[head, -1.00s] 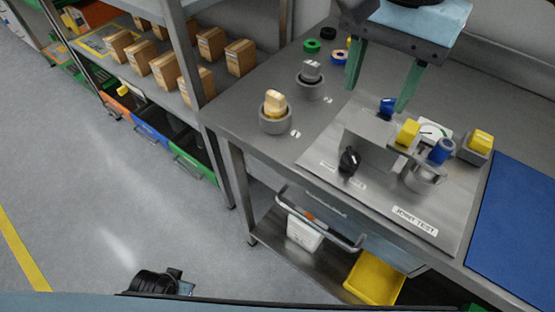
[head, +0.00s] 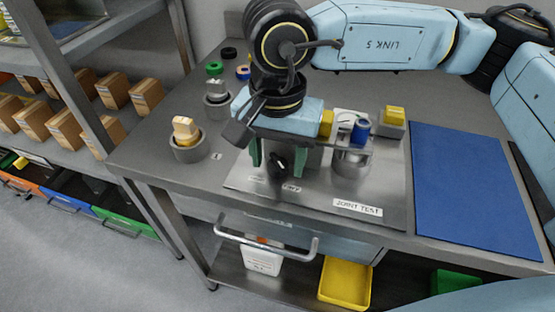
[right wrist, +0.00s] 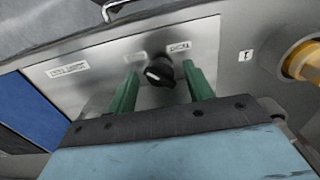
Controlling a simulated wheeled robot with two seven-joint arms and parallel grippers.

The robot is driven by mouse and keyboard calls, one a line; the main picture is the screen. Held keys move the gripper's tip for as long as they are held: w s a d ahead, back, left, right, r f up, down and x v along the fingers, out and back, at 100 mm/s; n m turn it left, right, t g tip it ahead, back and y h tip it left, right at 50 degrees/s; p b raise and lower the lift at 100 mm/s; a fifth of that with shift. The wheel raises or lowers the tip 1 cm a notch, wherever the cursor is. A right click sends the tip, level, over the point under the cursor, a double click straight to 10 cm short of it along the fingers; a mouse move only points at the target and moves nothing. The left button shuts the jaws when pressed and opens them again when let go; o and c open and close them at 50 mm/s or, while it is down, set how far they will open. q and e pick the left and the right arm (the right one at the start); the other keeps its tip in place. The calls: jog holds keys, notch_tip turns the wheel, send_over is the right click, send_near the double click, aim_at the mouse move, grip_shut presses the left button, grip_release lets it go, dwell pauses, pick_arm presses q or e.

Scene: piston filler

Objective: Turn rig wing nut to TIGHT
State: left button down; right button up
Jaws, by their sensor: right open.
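The rig wing nut, a black knob (head: 279,161), sits on the front of the grey rig on the steel test plate (head: 393,200). In the right wrist view the knob (right wrist: 160,73) shows a pale mark toward its left side, with two small white labels (right wrist: 179,47) nearby; their lettering is hard to read. My right gripper (head: 272,156) is open, its green fingers pointing down, one on each side of the knob. In the right wrist view the gripper (right wrist: 161,75) has the knob between its fingertips, with no clear contact. My wrist hides much of the rig. My left gripper is out of view.
A blue valve knob (head: 361,130) and yellow knobs (head: 394,115) stand right of the gripper. A blue mat (head: 470,180) covers the bench's right. A drawer handle (head: 265,243) juts out below.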

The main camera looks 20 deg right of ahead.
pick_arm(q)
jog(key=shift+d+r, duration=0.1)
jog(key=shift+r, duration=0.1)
pick_arm(e)
jog(key=shift+f, duration=0.25)
jog(key=c, duration=1)
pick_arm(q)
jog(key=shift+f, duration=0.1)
pick_arm(e)
jog(key=m+b, duration=0.3)
jog(key=m, duration=0.1)
jog(key=shift+f, duration=0.1)
jog(key=shift+m+b, duration=0.4)
jog(key=shift+m, duration=0.4)
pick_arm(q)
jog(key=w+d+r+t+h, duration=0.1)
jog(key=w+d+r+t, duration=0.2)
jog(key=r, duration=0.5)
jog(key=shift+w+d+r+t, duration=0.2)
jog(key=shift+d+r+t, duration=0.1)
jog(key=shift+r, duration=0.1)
